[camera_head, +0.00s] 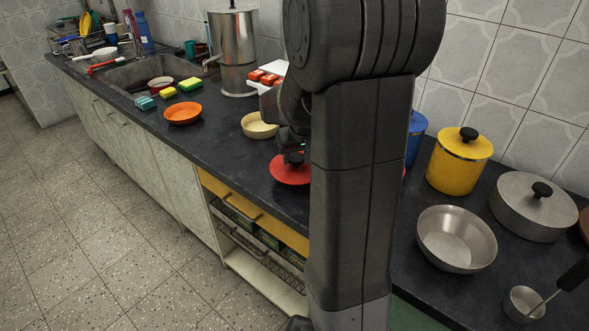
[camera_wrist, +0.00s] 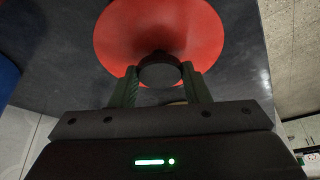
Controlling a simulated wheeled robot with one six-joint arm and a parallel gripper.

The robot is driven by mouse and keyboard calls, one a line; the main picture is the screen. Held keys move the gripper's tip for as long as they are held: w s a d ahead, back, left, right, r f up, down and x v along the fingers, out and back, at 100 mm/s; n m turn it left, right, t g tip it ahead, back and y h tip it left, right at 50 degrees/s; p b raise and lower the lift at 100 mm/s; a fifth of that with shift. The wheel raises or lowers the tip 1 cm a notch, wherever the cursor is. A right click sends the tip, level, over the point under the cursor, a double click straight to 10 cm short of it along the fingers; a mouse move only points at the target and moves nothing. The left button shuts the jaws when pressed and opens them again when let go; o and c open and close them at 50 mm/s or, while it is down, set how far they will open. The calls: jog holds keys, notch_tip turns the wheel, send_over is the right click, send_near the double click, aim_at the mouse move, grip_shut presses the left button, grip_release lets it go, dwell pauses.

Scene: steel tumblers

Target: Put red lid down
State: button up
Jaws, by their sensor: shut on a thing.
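The red lid (camera_head: 288,171) is at the middle of the dark counter in the head view, partly hidden behind my arm. In the wrist view the red lid (camera_wrist: 160,30) is round and fills the top middle, with a dark knob (camera_wrist: 159,70) facing me. My gripper (camera_wrist: 160,82) is shut on that knob, one green finger on each side of it. In the head view my gripper (camera_head: 294,157) is over the lid and mostly hidden by my arm. I cannot tell whether the lid touches the counter.
A cream bowl (camera_head: 259,126) and an orange bowl (camera_head: 183,113) stand left of the lid. A steel urn (camera_head: 234,50) is behind. A yellow canister (camera_head: 459,161), a steel pan (camera_head: 456,239) and a lidded pot (camera_head: 533,207) are to the right. The counter's front edge is close to the lid.

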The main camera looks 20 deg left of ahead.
aim_at(297, 167)
jog(key=shift+f, duration=1.95)
jog(key=shift+f+b, duration=0.2)
jog(key=shift+b, duration=0.15)
jog(key=o, duration=1)
jog(key=shift+r, duration=0.55)
jog(key=p+v, duration=0.1)
jog(key=v, duration=1)
jog(key=shift+s+d+r+p, duration=0.1)
jog(key=shift+s+d+p, duration=0.1)
jog(key=shift+p, duration=0.1)
